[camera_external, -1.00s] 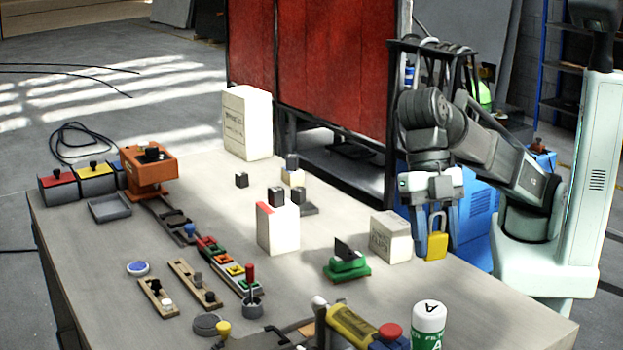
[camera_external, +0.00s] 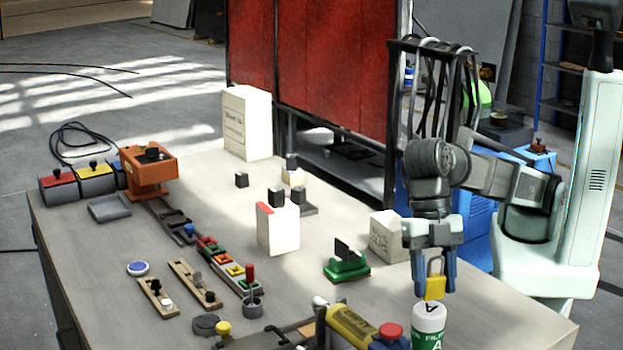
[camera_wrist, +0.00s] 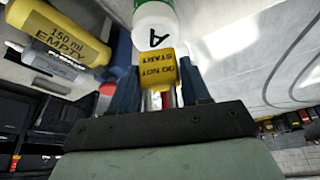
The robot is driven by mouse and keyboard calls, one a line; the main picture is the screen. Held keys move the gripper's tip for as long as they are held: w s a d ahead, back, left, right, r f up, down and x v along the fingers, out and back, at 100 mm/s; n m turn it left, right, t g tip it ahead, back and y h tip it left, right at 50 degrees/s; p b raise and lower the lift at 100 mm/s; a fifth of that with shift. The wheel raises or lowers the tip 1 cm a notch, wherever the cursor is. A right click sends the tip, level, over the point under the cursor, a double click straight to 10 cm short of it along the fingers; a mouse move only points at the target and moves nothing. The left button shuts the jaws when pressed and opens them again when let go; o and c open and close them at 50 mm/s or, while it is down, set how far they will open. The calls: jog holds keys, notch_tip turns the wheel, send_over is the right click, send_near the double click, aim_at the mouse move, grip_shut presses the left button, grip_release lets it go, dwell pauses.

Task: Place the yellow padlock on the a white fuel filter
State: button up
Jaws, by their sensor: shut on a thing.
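The yellow padlock (camera_external: 435,288) hangs between the blue fingers of my gripper (camera_external: 434,276), which is shut on it. The padlock also shows in the wrist view (camera_wrist: 158,70), with "DO NOT START" on its face. The white fuel filter (camera_external: 429,322) stands upright near the front edge of the table, with a letter A on top and a green band on its side. In the external view the padlock is right above the filter's top; I cannot tell whether they touch. The filter also shows in the wrist view (camera_wrist: 155,22), just beyond the padlock.
A yellow cylinder (camera_external: 350,326) and a red-topped blue part (camera_external: 390,334) lie just left of the filter. A white box (camera_external: 388,238) stands behind my gripper. A green block (camera_external: 346,268) sits further left. The table's right edge is close to the filter.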

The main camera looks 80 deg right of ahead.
jog(key=shift+f, duration=1)
jog(key=shift+f, duration=0.1)
jog(key=o, duration=1.1)
jog(key=v, duration=1.2)
